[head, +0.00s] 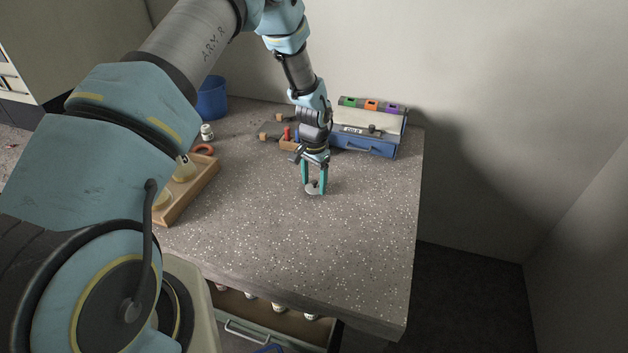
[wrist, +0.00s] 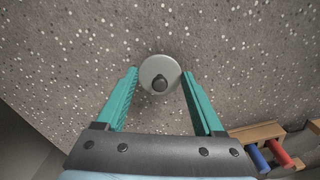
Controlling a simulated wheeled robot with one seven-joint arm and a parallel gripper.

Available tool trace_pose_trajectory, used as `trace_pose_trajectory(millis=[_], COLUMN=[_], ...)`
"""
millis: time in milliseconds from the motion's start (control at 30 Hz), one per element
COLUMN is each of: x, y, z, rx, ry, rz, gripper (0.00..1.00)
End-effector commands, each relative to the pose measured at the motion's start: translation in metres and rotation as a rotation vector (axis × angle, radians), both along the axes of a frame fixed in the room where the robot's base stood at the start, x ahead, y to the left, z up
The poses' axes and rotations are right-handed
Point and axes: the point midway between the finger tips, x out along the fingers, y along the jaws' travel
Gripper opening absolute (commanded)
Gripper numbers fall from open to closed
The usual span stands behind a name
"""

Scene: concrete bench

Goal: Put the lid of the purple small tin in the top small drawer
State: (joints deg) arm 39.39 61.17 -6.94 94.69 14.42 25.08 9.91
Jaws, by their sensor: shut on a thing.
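A round grey lid (wrist: 151,66) with a dark knob sits between the teal fingertips of my gripper (wrist: 160,80) in the wrist view. In the head view the lid (head: 312,189) shows at the fingertips of my gripper (head: 314,187), over the middle of the bench. My gripper is shut on the lid; I cannot tell whether the lid clears the bench top. An open drawer (head: 238,331) with a metal handle shows under the bench's front edge, with several small containers inside. I cannot make out the purple small tin.
A blue box (head: 375,146) with a handle stands at the back right of the speckled bench (head: 350,240), with coloured pieces on top. A wooden tray (head: 190,196) is at the left and a blue bucket (head: 212,98) at the back left. The bench's right and front are clear.

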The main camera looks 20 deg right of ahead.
Motion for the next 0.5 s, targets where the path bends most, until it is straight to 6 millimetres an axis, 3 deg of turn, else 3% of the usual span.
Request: trace_pose_trajectory(millis=[467, 500], x=[0.0003, 0.0003], y=[0.0000, -0.0001], z=[-0.0132, -0.0124], rx=[0.000, -0.001], ry=[-0.001, -0.001], rz=[0.000, 0.000], gripper=[0.17, 0.72])
